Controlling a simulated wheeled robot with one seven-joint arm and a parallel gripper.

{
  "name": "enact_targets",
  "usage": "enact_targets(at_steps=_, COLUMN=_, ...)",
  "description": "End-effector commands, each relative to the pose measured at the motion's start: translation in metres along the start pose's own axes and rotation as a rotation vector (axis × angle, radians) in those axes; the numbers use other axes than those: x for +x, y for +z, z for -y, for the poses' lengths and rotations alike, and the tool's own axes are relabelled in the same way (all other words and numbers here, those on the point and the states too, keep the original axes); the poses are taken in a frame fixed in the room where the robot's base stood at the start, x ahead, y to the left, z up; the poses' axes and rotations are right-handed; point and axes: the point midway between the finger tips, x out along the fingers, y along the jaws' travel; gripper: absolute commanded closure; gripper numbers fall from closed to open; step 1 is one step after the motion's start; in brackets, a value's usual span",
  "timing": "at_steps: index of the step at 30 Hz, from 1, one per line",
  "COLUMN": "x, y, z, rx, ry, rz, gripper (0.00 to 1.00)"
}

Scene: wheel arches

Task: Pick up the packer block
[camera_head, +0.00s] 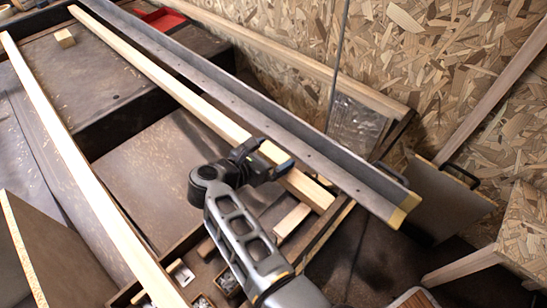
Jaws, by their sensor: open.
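A small pale wooden block (65,38), which looks like a packer block, lies on the dark bench top at the upper left. A second short pale wooden piece (292,220) lies below and to the right of my gripper, close to the tray's right edge. My gripper (281,165) is open and dark, at the end of my arm in the middle of the view. It overlaps the long pale batten near its lower end, far from the upper-left block. I cannot tell whether the fingers touch the batten.
Two long pale battens (82,165) run diagonally across the bench. A grey metal channel (250,98) lies alongside the right one. A divided tray holds small hardware (228,284) at the bottom. A chipboard wall (440,70) bounds the right. The dark bench around the upper-left block is mostly clear.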

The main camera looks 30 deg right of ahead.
Motion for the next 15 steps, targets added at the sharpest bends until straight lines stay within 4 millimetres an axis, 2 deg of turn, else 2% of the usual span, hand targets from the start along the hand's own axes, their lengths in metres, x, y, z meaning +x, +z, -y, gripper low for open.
enact_targets(at_steps=7, x=0.0024, y=0.0005, z=-0.0003, rx=-0.001, ry=0.001, rz=0.000, gripper=0.01)
enact_targets(at_steps=15, x=0.0022, y=0.0005, z=-0.0002, rx=0.000, ry=0.001, rz=0.000, gripper=0.27)
